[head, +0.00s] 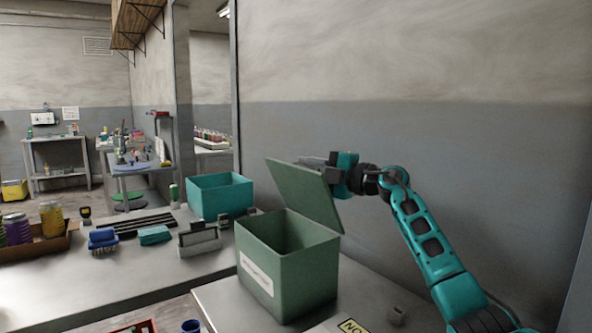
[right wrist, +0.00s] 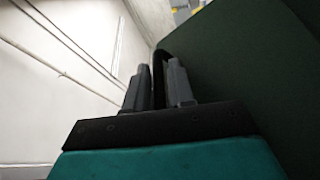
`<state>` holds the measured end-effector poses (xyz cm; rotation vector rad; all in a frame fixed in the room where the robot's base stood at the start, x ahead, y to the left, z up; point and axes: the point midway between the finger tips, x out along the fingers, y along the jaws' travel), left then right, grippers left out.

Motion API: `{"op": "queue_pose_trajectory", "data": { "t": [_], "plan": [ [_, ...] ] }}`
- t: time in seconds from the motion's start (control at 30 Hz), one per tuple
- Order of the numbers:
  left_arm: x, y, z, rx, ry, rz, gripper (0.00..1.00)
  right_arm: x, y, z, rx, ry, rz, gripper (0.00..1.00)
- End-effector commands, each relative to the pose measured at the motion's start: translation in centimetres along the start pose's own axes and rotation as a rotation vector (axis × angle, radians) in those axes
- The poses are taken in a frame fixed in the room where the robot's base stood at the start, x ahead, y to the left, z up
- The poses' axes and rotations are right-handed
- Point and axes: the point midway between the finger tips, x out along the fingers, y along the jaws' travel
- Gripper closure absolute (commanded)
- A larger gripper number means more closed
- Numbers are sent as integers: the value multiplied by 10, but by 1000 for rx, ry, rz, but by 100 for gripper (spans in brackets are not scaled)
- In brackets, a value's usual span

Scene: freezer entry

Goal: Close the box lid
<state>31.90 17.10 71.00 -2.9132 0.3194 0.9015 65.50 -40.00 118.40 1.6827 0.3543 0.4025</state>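A green box (head: 288,280) with a white label stands on the near table. Its lid (head: 305,193) is open, raised steeply from the box's far right edge. The inside of the box shows. My right gripper (head: 312,161) is at the upper part of the lid, on its back side towards the wall. The dark green lid (right wrist: 240,75) fills the right side there, beside the fingers. Whether they touch it I cannot tell. My left gripper is not in view.
A teal open bin (head: 220,196) stands behind the box on the left. A grey holder (head: 199,240), blue brush (head: 102,238) and cardboard tray (head: 40,246) with jars are on the left counter. The grey wall (head: 430,150) rises behind my right arm.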

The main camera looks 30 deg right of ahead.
Motion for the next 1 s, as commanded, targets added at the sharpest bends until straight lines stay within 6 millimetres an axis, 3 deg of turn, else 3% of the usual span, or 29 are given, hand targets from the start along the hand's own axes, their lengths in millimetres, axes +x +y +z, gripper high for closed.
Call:
{"op": "queue_pose_trajectory", "data": {
  "t": [0.37,0.6,1.0],
  "plan": [
    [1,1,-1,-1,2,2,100,1,1,-1,-1,-3,1,77],
    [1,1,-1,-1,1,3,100,1,1,-1,-1,-3,1,100],
    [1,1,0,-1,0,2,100,1,1,-1,-1,-3,1,100]
  ]
}}
